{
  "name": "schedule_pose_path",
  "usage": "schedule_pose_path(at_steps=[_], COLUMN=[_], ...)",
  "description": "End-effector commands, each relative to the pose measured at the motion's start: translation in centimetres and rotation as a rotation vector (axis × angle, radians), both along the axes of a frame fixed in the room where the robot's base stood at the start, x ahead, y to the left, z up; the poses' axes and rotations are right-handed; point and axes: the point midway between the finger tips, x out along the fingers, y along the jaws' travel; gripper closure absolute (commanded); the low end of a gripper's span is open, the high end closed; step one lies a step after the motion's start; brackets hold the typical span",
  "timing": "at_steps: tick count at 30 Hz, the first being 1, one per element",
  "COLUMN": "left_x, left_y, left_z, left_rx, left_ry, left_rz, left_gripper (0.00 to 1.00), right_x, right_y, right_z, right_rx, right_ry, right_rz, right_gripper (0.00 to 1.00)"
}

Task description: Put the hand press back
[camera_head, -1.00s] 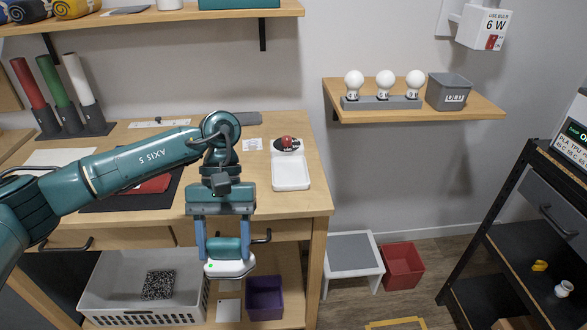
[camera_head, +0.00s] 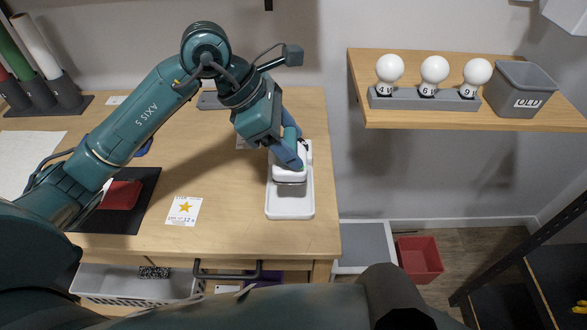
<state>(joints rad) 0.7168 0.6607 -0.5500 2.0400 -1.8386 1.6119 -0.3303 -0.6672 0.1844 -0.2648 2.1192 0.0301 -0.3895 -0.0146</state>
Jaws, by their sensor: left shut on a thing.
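My left gripper (camera_head: 290,160) is shut on the white hand press (camera_head: 289,175), seen from above at the right side of the desk. The press is over the back part of a white tray-like stand (camera_head: 290,207). I cannot tell whether it touches the stand or is just above it. The fingers and the wrist hide much of the press and the back of the stand. My right gripper is not in view.
The wooden desk (camera_head: 225,225) is clear around the stand, with a star-marked card (camera_head: 185,211) to its left. A red item (camera_head: 121,195) lies on a dark mat (camera_head: 146,215). A shelf (camera_head: 440,113) at right holds bulbs and a grey bin (camera_head: 520,88).

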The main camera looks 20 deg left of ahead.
Motion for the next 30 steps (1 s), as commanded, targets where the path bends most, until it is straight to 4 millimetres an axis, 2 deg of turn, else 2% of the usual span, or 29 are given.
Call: schedule_pose_path(at_steps=[3,11,17,27,28,30], left_x=[-0.1,0.0,0.0,0.0,0.0,0.0], left_y=[0.0,-0.1,0.0,0.0,0.0,0.0], left_z=[-2.2,-4.6,-7.3,-7.8,-7.9,-7.8], left_rx=[-0.002,-0.002,-0.002,0.0,0.0,0.0], left_ry=[0.004,0.001,0.002,-0.002,-0.001,-0.001], left_rz=[-0.001,-0.003,-0.003,-0.005,-0.004,-0.004], left_gripper=[0.67,0.67,0.67,0.67,0.43,0.37], right_x=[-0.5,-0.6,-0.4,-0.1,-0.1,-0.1], right_y=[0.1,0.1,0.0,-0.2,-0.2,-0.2], right_z=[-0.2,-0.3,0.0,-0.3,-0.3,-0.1], right_rx=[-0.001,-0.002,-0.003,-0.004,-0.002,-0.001], right_ry=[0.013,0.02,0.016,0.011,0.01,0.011], right_rz=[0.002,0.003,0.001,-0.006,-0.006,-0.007], right_gripper=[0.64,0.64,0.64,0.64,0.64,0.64])
